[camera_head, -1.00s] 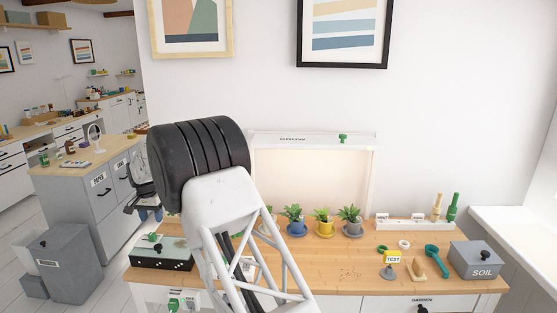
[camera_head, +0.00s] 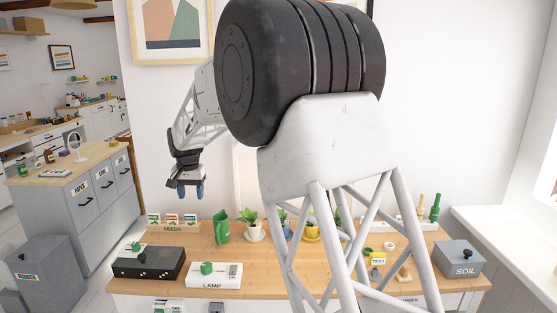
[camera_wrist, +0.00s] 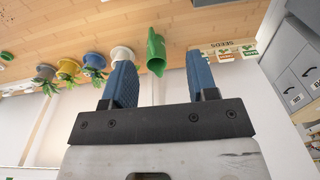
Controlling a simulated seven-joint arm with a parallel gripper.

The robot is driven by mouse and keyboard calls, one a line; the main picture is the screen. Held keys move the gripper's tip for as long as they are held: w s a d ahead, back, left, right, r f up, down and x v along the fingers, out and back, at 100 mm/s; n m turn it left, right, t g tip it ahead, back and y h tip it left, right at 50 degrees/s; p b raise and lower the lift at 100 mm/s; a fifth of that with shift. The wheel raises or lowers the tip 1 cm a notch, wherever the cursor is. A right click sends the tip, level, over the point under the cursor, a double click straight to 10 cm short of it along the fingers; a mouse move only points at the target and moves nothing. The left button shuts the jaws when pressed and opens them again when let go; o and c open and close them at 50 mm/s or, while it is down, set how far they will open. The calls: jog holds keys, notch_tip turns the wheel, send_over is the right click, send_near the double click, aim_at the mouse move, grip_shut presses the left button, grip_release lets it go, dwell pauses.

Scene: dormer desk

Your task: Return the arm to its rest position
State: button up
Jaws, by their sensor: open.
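My gripper (camera_head: 188,190) hangs in the air above the left part of the desk in the head view, with its fingers pointing down. In the wrist view its two blue fingers (camera_wrist: 160,85) are spread apart with nothing between them. A green watering can (camera_head: 221,227) stands on the desk below and to the right of the gripper, apart from it. The can also shows beyond the fingertips in the wrist view (camera_wrist: 156,52). My upper arm fills the middle of the head view and hides part of the desk.
The wooden desk (camera_head: 230,283) holds a seeds rack (camera_head: 173,224), a black box (camera_head: 148,262), a lamp switch box (camera_head: 214,275), potted plants (camera_head: 254,230) and a grey soil box (camera_head: 460,258). Grey drawers (camera_head: 100,190) stand at left. Framed pictures hang behind my arm.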

jog(key=s+d+r, duration=0.3)
jog(key=s+d, duration=0.4)
jog(key=d, duration=0.3)
jog(key=s+d+r+t, duration=0.1)
jog(key=s+d+r, duration=0.3)
jog(key=s+d, duration=0.5)
jog(key=s+d+r, duration=0.3)
jog(key=s+d, duration=0.2)
jog(key=d, duration=0.7)
jog(key=s+d+f, duration=0.2)
jog(key=s+d, duration=0.3)
jog(key=s, duration=0.5)
jog(key=s+d+f, duration=0.3)
jog(key=s+d, duration=0.2)
jog(key=s, duration=0.4)
jog(key=s+d+f+t, duration=0.1)
jog(key=s+d+f, duration=0.2)
jog(key=s+d, duration=0.3)
jog(key=s, duration=0.4)
jog(key=shift+s, duration=0.35)
